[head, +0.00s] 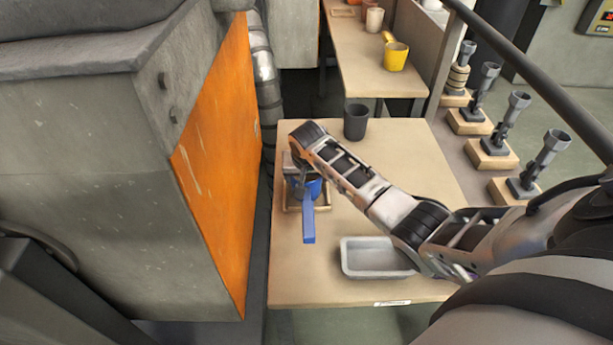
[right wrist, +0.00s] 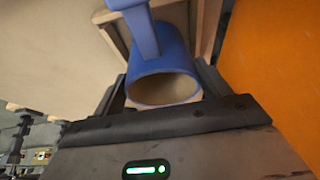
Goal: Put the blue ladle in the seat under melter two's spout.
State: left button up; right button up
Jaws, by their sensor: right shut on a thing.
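The blue ladle (head: 309,226) is at the left edge of the near table, its handle toward me. My right gripper (head: 301,178) is shut on its cup; the right wrist view shows the cup (right wrist: 165,85) between the fingers (right wrist: 165,98). The ladle is at a square wooden frame (head: 290,208), also seen behind it in the wrist view (right wrist: 112,30). I cannot tell whether the ladle rests in the frame or hangs just above it. A large grey unit with an orange side (head: 222,150) stands left of the table. I see no spout or number. My left gripper is out of view.
A grey tray (head: 352,272) lies at the front of the near table (head: 290,285), and a dark grey cup (head: 356,122) stands at its back. A yellow ladle (head: 396,57) is on the far table. Several metal pieces on wooden blocks (head: 487,153) line the right.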

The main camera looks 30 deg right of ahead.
aim_at(307, 193)
jog(key=shift+f, duration=0.1)
jog(key=o, duration=1.6)
jog(key=shift+o, duration=0.2)
jog(key=shift+a+r, duration=0.1)
jog(key=shift+r, duration=0.3)
jog(key=p+v, duration=0.2)
jog(key=v, duration=0.9)
jog(key=shift+s+r, duration=0.2)
jog(key=shift+a, duration=0.1)
